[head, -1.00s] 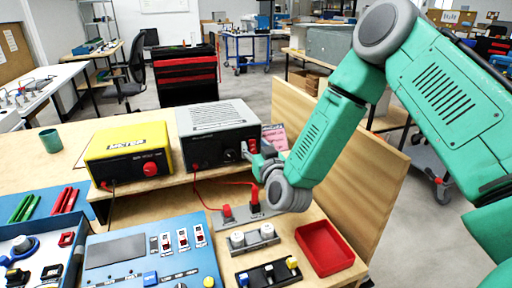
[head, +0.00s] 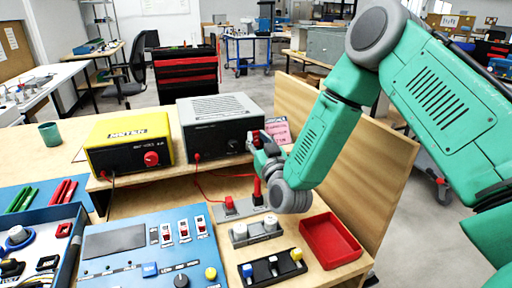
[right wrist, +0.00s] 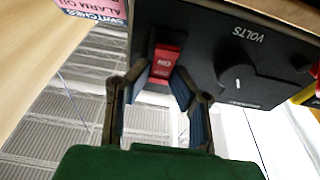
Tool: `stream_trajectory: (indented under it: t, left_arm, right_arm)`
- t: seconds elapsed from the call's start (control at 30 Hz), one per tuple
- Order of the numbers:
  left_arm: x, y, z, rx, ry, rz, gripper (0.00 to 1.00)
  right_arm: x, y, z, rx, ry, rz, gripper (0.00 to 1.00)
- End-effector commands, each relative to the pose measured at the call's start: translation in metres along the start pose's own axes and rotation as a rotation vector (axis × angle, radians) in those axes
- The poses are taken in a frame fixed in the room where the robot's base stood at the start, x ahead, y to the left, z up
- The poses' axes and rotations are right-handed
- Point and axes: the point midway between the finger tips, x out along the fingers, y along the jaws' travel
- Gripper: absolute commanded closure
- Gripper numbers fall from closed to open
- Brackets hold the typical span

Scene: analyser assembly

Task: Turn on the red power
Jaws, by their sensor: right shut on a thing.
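The grey-topped black power supply (head: 219,137) stands on the raised wooden shelf in the head view. Its red power switch (right wrist: 165,60) is on the front panel, beside the VOLTS knob (right wrist: 237,78), in the right wrist view. In the head view the switch (head: 256,137) shows as a small red patch at the panel's right end. My right gripper (head: 263,147) is at that end of the panel. In the right wrist view its two fingertips (right wrist: 162,74) are on either side of the red switch, shut on it. My left gripper is not in view.
A yellow meter (head: 128,144) stands left of the supply. Below are a blue control panel (head: 125,267), a red plug base (head: 229,208) with a red lead, and a red tray (head: 331,243). A wooden side board (head: 370,160) stands on the right.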

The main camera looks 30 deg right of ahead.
Motion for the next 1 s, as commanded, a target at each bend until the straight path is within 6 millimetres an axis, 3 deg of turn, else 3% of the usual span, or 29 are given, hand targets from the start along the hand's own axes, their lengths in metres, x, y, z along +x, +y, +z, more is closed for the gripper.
stream_trajectory:
  t: [0.03,0.3,0.77,0.8,0.83,1.0]
  left_arm:
    - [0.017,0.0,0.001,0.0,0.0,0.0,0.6]
    - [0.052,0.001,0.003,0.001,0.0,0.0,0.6]
    - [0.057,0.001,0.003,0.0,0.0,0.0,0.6]
    - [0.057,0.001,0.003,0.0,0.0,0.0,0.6]
    - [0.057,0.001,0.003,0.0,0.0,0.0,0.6]
    - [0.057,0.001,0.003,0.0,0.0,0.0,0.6]
  right_arm:
    - [-0.003,-0.002,0.01,-0.001,0.036,-0.005,1.0]
    - [-0.004,-0.001,0.012,-0.001,0.222,-0.004,1.0]
    - [-0.004,-0.002,0.008,0.0,0.271,-0.005,1.0]
    - [-0.004,-0.002,0.008,0.0,0.271,-0.006,0.75]
    - [-0.004,-0.002,0.008,0.0,0.271,-0.006,0.64]
    - [-0.004,-0.002,0.006,0.002,0.275,-0.005,0.62]
